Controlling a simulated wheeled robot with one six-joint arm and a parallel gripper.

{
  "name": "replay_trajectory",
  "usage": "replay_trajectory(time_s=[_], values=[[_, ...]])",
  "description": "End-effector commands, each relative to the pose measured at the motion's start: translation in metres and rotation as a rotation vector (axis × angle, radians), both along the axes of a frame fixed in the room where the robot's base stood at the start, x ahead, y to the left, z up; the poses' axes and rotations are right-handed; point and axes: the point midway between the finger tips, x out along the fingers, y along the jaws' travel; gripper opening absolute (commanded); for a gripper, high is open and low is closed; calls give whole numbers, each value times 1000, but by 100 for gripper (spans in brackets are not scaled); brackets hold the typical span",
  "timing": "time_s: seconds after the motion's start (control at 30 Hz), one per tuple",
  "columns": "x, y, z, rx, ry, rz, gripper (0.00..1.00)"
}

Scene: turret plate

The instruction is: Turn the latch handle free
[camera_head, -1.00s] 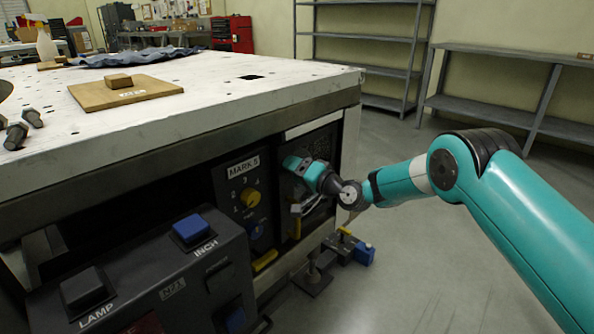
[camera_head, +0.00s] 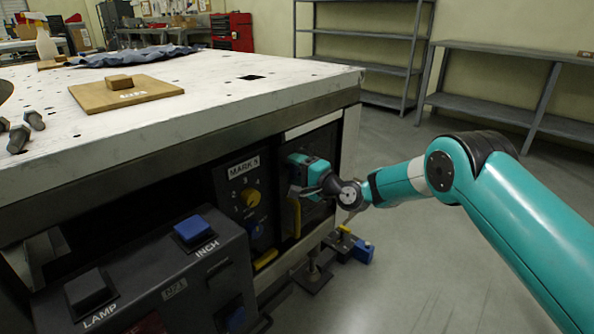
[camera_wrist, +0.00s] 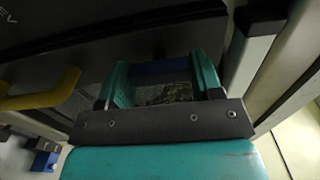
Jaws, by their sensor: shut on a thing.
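My gripper (camera_head: 297,180) is at the dark panel under the right end of the white table, in the head view. In the wrist view my gripper (camera_wrist: 163,82) has its two teal fingers on either side of a blue piece (camera_wrist: 165,68), which I take to be the latch handle. The fingers are shut on it. Most of the handle is hidden by the fingers and palm, and in the head view my gripper covers it. How far it is turned cannot be told.
A yellow pull (camera_head: 292,217) stands just left of my gripper; it also shows in the wrist view (camera_wrist: 45,88). The MARK panel with a yellow knob (camera_head: 250,197) is further left. A blue-ended fixture (camera_head: 362,251) is low at the right.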

Motion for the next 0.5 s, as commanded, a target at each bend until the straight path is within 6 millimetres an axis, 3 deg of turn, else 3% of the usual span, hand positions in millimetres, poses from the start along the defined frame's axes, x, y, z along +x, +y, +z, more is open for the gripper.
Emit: replay_trajectory(time_s=[0.4, 0.43, 0.5], values=[[-1, 1, -1, 6, 9, 4, 36], [-1, 1, -1, 6, 9, 4, 64], [-1, 1, -1, 5, 8, 4, 80]])
